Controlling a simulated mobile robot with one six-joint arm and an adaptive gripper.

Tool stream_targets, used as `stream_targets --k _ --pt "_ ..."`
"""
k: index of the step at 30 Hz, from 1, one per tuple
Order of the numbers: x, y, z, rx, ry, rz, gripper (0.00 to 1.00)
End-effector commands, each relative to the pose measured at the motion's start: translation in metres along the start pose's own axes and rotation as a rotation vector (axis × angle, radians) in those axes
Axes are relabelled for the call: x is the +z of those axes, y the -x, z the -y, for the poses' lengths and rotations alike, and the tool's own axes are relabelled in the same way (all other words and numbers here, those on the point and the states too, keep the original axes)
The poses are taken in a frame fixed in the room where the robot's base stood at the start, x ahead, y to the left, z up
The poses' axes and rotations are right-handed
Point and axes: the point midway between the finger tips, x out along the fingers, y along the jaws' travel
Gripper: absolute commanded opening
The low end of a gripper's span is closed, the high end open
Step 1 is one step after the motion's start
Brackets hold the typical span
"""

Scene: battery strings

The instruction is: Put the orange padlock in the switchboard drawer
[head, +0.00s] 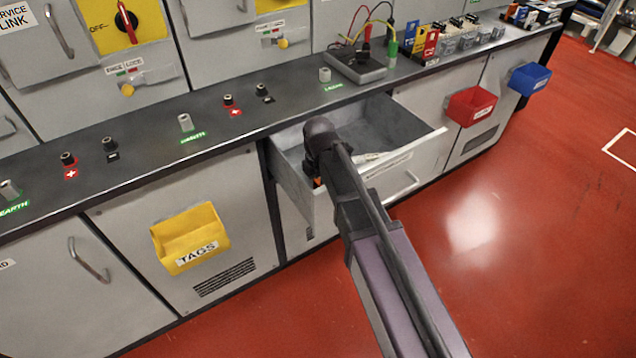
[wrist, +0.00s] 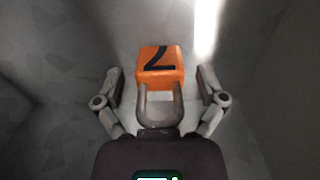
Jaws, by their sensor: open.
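The orange padlock (wrist: 160,62) shows in the wrist view, with a dark 7 on its face and its grey shackle pointing toward my gripper. It lies on the grey floor of the open switchboard drawer (head: 412,143). My gripper (wrist: 160,85) is open, with one finger on each side of the padlock and a gap on both sides. In the head view my arm reaches down into the drawer and hides most of the padlock; only a small orange patch (head: 317,182) shows beside the arm.
A yellow tags bin (head: 190,238) hangs on the front left of the drawer. Red (head: 470,106) and blue (head: 529,79) bins hang to the right. Terminals and a meter box (head: 355,66) stand on the dark ledge above. The red floor at right is clear.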

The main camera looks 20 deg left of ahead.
Motion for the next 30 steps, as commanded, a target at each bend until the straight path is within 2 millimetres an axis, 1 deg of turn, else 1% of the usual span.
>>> stream_targets --k 8,14,30 --pt "0.000 0.003 0.000 0.000 0.000 0.000 0.90" --pt "0.000 0.012 0.000 0.000 0.000 0.000 0.90" --pt "-0.001 0.056 0.000 0.000 0.001 0.000 0.90"
